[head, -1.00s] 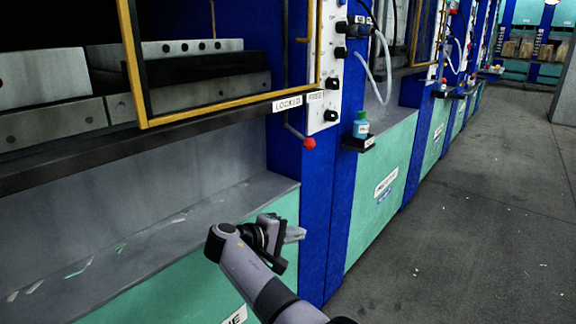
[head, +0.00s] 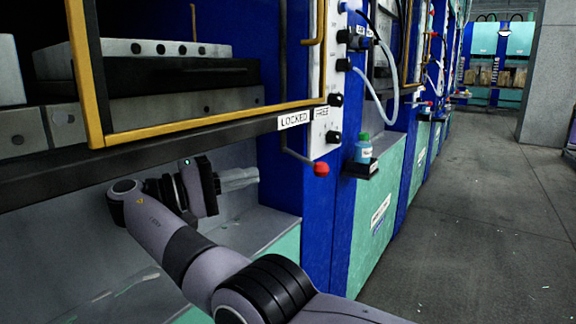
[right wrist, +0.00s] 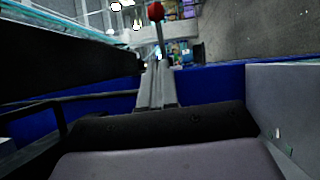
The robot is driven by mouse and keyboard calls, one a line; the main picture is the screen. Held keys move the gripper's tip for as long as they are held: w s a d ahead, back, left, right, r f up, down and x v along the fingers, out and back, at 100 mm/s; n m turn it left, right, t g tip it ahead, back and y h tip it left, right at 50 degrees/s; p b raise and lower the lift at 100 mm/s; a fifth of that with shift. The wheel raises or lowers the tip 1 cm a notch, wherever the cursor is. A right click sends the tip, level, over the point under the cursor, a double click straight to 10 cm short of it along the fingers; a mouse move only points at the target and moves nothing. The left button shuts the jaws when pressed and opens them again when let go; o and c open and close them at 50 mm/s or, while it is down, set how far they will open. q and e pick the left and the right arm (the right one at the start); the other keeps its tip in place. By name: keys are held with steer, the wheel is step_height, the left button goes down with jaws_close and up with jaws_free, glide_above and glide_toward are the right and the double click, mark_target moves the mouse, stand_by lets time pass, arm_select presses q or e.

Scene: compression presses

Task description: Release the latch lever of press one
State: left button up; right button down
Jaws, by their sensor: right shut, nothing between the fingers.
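The latch lever is a thin grey rod with a red knob (head: 321,169), hanging below the LOCKED and FREE labels (head: 294,121) at the right end of press one. Its rod slants down to the right and the knob sits under the FREE side. My right gripper (head: 254,178) is shut and empty, to the left of the knob and apart from it, under the press's dark front rail. In the right wrist view the closed fingers (right wrist: 157,84) point toward the red knob (right wrist: 155,11), which shows beyond the tips. My left gripper is not in view.
A yellow-framed guard (head: 215,117) stands above the dark rail. A grey ledge (head: 240,228) lies below my right gripper. A blue post stands behind the lever. A small bottle (head: 363,148) sits on a black shelf to the right.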

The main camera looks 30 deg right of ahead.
mark_target(307, 163)
steer(key=shift+d, duration=0.15)
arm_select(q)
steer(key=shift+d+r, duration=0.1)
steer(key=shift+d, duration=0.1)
arm_select(e)
steer(key=shift+s+d+r, duration=0.1)
steer(key=shift+s+d, duration=0.1)
steer(key=shift+d, duration=1.4)
steer(key=shift+s+d+r, duration=0.1)
steer(key=shift+s+d, duration=0.15)
steer(key=shift+d, duration=1.4)
steer(key=shift+s+d+r, duration=0.1)
steer(key=shift+s+d, duration=0.1)
steer(key=shift+d, duration=1.4)
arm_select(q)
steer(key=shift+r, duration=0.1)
arm_select(e)
steer(key=shift+d+t, duration=0.1)
steer(key=shift+t, duration=0.2)
